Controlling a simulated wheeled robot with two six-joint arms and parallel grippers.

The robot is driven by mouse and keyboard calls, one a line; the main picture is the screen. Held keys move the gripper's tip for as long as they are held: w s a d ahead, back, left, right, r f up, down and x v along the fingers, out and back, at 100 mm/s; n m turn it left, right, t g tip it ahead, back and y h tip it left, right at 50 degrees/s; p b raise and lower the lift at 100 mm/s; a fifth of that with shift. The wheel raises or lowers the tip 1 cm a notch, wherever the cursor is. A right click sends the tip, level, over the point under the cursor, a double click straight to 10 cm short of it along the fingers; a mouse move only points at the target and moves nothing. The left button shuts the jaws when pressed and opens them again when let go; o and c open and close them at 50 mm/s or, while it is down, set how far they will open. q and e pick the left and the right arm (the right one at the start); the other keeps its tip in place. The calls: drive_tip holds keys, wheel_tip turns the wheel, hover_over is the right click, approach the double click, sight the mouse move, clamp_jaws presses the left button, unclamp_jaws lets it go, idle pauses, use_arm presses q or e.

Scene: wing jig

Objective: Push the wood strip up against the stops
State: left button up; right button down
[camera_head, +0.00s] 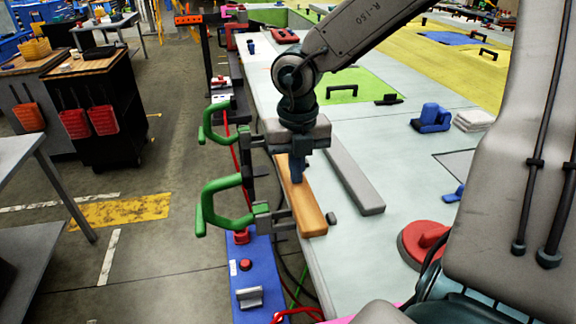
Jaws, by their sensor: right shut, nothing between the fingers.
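The wood strip (308,212) is an orange-brown bar lying lengthwise near the left edge of the pale work surface. My right gripper (297,176) points down over the strip's far part, its fingers shut and empty; I cannot tell whether they touch the wood. The gripper and wrist hide the strip's far end. A small dark peg (331,218) stands just right of the strip's near end; it may be one of the stops, and I see a narrow gap between them. My left gripper is not in view.
Two green clamps (207,205) line the surface's left edge, close to the strip. A long grey bar (354,182) lies to the right. A red disc (424,240) and a blue tool (432,118) stand further right. The pale surface between them is clear.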

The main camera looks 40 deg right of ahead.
drive_tip(key=shift+s+d+b, duration=0.4)
drive_tip(key=shift+d+b, duration=0.25)
drive_tip(key=shift+b, duration=0.1)
idle(0.3)
drive_tip(key=c, duration=2.1)
unclamp_jaws()
drive_tip(key=o, duration=1.3)
drive_tip(key=shift+c, duration=0.2)
drive_tip(key=shift+r+p, duration=1.75)
drive_tip(key=shift+r, duration=1.75)
